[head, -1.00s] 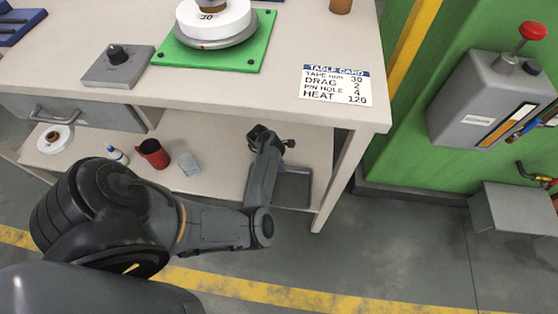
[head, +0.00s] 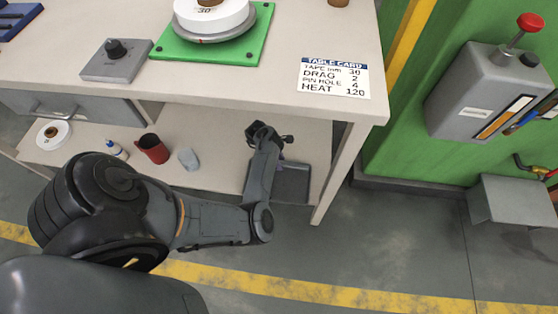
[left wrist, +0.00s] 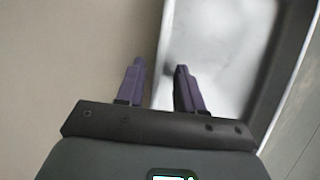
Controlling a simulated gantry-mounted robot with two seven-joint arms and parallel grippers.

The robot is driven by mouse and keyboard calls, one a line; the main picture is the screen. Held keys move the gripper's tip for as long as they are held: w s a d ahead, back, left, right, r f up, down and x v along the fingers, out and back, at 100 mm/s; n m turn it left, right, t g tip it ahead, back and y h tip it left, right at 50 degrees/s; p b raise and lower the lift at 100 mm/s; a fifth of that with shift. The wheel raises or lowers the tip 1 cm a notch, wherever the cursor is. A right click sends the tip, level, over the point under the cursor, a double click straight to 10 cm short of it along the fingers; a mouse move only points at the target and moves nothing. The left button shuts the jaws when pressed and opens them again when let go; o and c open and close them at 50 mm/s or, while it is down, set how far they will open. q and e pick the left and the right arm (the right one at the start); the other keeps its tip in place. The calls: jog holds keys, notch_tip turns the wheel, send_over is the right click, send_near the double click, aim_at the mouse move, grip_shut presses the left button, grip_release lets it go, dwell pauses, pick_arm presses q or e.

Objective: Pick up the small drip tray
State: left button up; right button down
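The small drip tray (head: 293,184) is a dark grey shallow tray at the right end of the bench's lower shelf. In the head view my left arm covers its left part. In the left wrist view its pale inside and raised rim (left wrist: 289,70) fill the upper right. My left gripper (left wrist: 160,68) is open, with purple fingers on either side of the tray's left wall line, one over the shelf and one over the inside. Contact cannot be told. In the head view the fingers are mostly hidden behind the wrist. My right gripper is not in view.
The bench top (head: 240,82) overhangs the shelf (head: 215,140), and a bench leg (head: 338,175) stands just right of the tray. A red cup (head: 153,149), a grey block (head: 188,160), a small bottle (head: 116,149) and a white roll (head: 47,134) sit farther left.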

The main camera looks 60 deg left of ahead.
pick_arm(q)
jog(key=shift+r, duration=0.1)
jog(key=p+v, duration=0.7)
jog(key=v, duration=0.2)
jog(key=shift+p+v, duration=0.4)
jog(key=shift+v, duration=0.4)
jog(key=shift+s, duration=0.1)
